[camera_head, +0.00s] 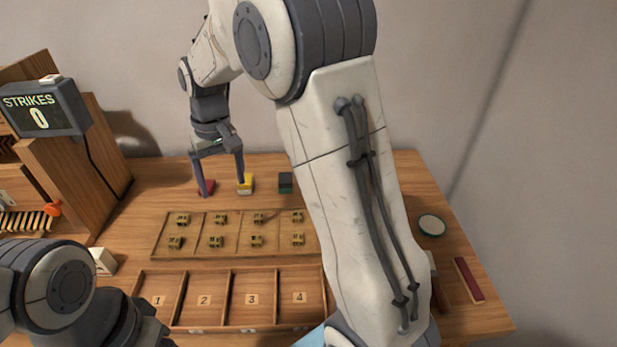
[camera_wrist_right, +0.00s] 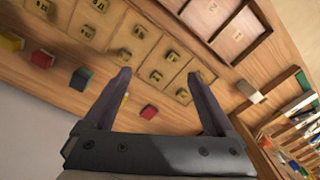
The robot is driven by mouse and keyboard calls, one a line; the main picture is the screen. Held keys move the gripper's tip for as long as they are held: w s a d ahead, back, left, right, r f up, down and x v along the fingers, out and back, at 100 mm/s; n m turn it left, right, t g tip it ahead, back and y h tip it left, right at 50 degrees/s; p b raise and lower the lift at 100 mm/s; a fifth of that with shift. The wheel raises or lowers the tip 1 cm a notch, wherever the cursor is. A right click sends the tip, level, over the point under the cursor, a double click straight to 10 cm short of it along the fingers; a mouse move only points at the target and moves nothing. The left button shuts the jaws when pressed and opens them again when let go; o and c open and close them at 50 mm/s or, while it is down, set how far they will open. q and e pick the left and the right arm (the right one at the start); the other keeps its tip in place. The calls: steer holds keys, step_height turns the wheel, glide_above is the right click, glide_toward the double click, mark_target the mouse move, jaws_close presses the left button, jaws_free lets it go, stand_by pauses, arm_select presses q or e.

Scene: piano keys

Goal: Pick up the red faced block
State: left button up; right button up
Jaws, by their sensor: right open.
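A red-faced block (camera_head: 207,187) lies at the back of the wooden table in the head view. It also shows in the right wrist view (camera_wrist_right: 149,112), beyond the gap between my right fingers. My right gripper (camera_head: 222,187) is open and empty above the back row of blocks, with one finger overlapping the red block in the head view. A yellow block (camera_head: 245,185) is by its other finger. A second red block (camera_wrist_right: 42,60) shows farther left in the right wrist view; my right arm hides that area in the head view. My left arm enters at lower left, its gripper unseen.
A dark green block (camera_head: 285,182) stands right of the yellow one. A wooden tray (camera_head: 205,255) of small brass pieces and numbered compartments (camera_head: 210,325) lie in front. A strikes display (camera_head: 45,108) stands left. A round dish (camera_head: 431,225) is at right.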

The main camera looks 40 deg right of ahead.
steer(key=w+d+f+m, duration=0.2)
steer(key=d+f, duration=0.1)
steer(key=d, duration=0.7)
steer(key=w+d+f+m+b, duration=0.1)
steer(key=d+f, duration=0.3)
steer(key=d, duration=0.7)
steer(key=w+d+f+m, duration=0.3)
steer(key=w+d+f, duration=0.1)
steer(key=d, duration=0.7)
steer(key=shift+w+f+m+h+b, duration=0.1)
steer(key=shift+m+h+b, duration=0.2)
steer(key=shift+b, duration=0.05)
steer(key=f, duration=0.4)
steer(key=shift+d+f, duration=0.25)
steer(key=shift+f, duration=0.05)
steer(key=f, duration=0.1)
steer(key=f+p, duration=0.1)
steer(key=f, duration=0.2)
steer(key=shift+s+a+f+p, duration=0.2)
steer(key=shift+s+f+p, duration=0.05)
steer(key=shift+f+p, duration=0.1)
steer(key=shift+f, duration=0.6)
steer(key=c, duration=1.4)
steer(key=shift+r, duration=0.1)
